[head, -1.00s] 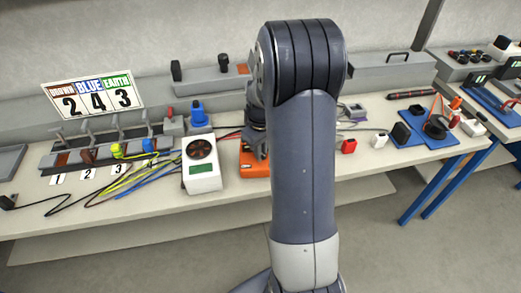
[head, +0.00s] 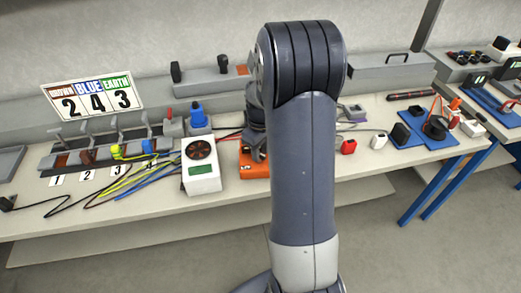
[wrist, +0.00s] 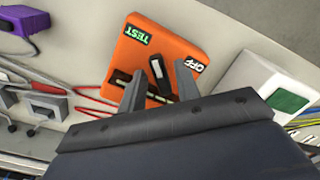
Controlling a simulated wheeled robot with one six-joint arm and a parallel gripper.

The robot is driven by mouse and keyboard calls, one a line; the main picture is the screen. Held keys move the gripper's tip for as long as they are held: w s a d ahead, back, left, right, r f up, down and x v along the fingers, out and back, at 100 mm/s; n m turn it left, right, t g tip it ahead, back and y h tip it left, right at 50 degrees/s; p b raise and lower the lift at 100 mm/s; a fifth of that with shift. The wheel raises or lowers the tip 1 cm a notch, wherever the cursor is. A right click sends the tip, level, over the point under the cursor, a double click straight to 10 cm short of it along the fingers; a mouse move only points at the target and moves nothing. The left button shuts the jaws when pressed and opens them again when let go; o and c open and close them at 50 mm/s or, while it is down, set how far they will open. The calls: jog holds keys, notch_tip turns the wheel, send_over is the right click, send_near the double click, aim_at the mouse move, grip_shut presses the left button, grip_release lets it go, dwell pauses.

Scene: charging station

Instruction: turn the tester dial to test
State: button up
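My gripper (wrist: 160,82) is open, one finger on each side of the dial; contact cannot be told. In the head view the tester (head: 255,170) is partly hidden by my gripper and arm.
A white box with a round dark top and green screen (head: 201,168) stands just left of the tester. Wires and a clamp row (head: 110,150) lie farther left. A red block (head: 348,146) and blue mat (head: 432,138) are right of my arm.

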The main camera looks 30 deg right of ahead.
jog(key=shift+o, duration=0.4)
notch_tip(320, 180, up, 11)
dwell(0.4)
jog(key=shift+f, duration=0.15)
notch_tip(320, 180, down, 11)
jog(key=shift+r, duration=0.1)
dwell(0.3)
jog(key=shift+r, duration=0.1)
dwell(0.4)
